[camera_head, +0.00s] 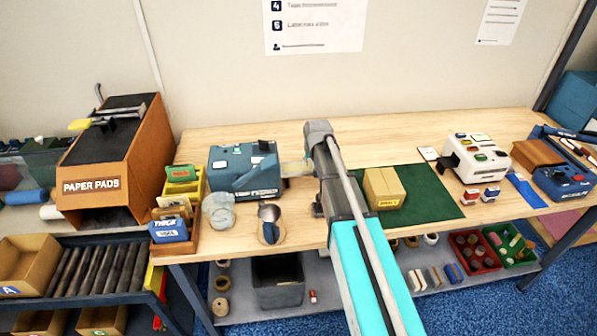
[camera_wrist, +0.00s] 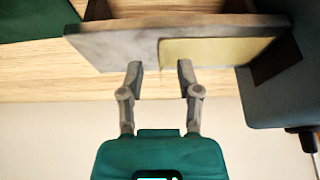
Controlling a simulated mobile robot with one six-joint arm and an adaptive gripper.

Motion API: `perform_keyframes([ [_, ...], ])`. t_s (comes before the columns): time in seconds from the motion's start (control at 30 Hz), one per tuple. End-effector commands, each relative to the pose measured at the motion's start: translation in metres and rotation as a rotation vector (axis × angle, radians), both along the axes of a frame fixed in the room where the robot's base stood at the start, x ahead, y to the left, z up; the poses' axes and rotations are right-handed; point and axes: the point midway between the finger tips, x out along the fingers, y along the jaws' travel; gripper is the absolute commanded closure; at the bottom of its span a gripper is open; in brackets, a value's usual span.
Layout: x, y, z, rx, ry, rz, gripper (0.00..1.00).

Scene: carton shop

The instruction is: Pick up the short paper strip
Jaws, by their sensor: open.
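The short paper strip appears to be the pale tan piece (camera_wrist: 215,52) in the wrist view, reaching left from the blue machine (camera_wrist: 290,75). Its left end lies against a grey-brown plate (camera_wrist: 112,48). In the head view a pale tan piece (camera_head: 293,168) shows between the blue machine (camera_head: 244,170) and my arm. My gripper (camera_wrist: 160,68) is open and empty in the wrist view. Its fingertips are close to the near edge of the plate and strip, one at each side of the strip's left end. Contact cannot be told. My arm hides the gripper in the head view.
A green mat (camera_head: 440,200) with a tan carton (camera_head: 384,188) lies right of my arm. A white machine (camera_head: 477,158) stands further right. The back of the bench (camera_head: 400,135) is clear.

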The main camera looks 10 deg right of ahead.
Motion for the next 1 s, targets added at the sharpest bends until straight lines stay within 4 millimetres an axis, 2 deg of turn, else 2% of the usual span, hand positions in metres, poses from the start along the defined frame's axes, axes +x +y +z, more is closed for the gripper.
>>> perform_keyframes([
  [0.03, 0.002, 0.0001, -0.0064, 0.0, 0.0, 0.0, 0.56],
  [0.2, 0.0042, 0.0001, -0.0107, 0.0, 0.0, 0.0, 0.56],
  [0.8, 0.0042, 0.0003, -0.0102, 0.0, 0.0, 0.0, 0.56],
  [0.83, 0.0042, 0.0003, -0.0102, 0.0, 0.0, 0.0, 0.58],
  [1.0, 0.0042, 0.0003, -0.0103, 0.0, 0.0, 0.0, 0.89],
])
